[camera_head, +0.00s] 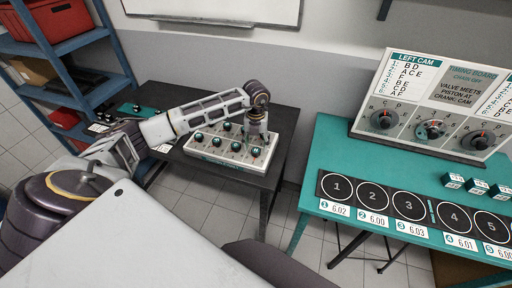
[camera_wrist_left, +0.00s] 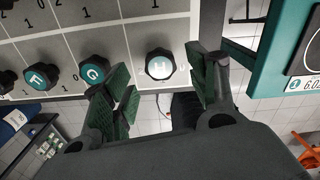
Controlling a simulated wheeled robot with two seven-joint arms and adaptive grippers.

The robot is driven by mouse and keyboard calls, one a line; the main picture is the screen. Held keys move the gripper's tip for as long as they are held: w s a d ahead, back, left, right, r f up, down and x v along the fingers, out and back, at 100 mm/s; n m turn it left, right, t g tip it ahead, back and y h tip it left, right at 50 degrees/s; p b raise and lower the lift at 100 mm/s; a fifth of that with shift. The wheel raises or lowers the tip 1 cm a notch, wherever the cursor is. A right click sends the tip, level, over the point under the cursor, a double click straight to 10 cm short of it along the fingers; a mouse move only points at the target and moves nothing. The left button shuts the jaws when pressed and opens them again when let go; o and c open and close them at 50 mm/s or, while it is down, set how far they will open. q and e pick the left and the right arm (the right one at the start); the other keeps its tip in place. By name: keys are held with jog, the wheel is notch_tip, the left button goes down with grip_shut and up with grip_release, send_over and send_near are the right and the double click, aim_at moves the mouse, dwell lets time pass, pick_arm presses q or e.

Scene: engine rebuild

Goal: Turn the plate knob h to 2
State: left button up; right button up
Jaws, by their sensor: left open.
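The plate (camera_head: 207,168) is a pale panel with several dark teal-topped knobs, standing on the dark table. In the left wrist view, knob h (camera_wrist_left: 160,67) has a dark body and a pale, bright top with a faint letter. It sits between the two fingers of my left gripper (camera_wrist_left: 164,72), with a visible gap on both sides. In the head view my left gripper (camera_head: 256,132) points down over the right part of the plate. Its fingers are open. Knob g (camera_wrist_left: 93,69) is close beside the left finger, and knob f (camera_wrist_left: 41,76) is farther left. My right gripper is out of view.
The dark table (camera_head: 283,122) carries the plate. A teal table (camera_head: 330,138) to the right holds numbered circles, small teal blocks (camera_head: 453,181) and a timing board (camera_head: 440,62) with three dials. A blue shelf (camera_head: 84,41) with red bins stands at left.

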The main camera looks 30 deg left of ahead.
aim_at(256, 150)
pick_arm(q)
jog(key=shift+f, duration=1.6)
jog(key=c, duration=1)
